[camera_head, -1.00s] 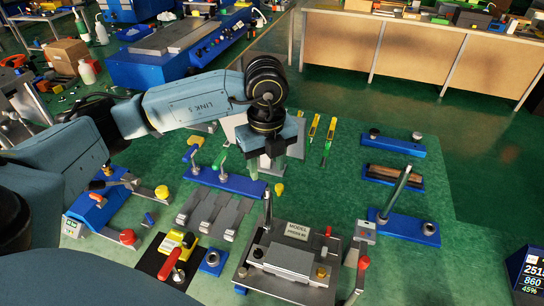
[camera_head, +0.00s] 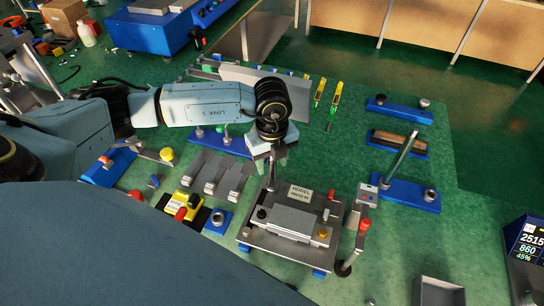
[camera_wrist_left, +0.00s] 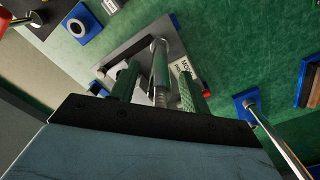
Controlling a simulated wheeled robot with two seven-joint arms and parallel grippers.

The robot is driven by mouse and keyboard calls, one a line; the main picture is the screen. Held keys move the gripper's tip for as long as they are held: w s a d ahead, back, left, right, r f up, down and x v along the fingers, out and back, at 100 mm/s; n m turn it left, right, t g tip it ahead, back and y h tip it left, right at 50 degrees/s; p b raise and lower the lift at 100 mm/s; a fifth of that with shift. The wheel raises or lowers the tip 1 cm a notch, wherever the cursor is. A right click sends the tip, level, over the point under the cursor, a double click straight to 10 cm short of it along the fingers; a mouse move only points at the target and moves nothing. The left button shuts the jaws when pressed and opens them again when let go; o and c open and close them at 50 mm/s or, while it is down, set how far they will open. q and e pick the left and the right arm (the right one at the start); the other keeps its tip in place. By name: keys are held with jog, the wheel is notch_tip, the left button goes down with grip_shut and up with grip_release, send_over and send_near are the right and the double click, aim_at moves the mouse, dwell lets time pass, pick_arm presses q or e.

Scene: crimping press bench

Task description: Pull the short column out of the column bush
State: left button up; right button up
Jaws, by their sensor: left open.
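The short column (camera_head: 271,177) is a thin grey metal post standing upright at the back left of the press plate (camera_head: 248,236). It also shows in the left wrist view (camera_wrist_left: 159,68), where it lies between the two green fingers. The column bush at its foot is not clearly told apart from the column. My left gripper (camera_head: 270,158) is above the press plate, around the upper part of the column. In the left wrist view the gripper (camera_wrist_left: 158,82) is open, with a gap visible on both sides of the column. My right gripper is not in view.
A longer tilted post (camera_head: 400,157) stands on a blue base (camera_head: 400,193) to the right. A red-knobbed lever (camera_head: 364,225) is at the press's right side. Grey blocks (camera_head: 212,175) and a yellow part (camera_head: 187,205) lie to the left.

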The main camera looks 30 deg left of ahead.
pick_arm(q)
grip_shut()
jog(key=c, duration=0.8)
grip_release()
jog(key=shift+r, duration=0.1)
grip_shut()
jog(key=shift+r, duration=0.15)
jog(key=shift+r+p, duration=1.45)
jog(key=shift+r, duration=0.2)
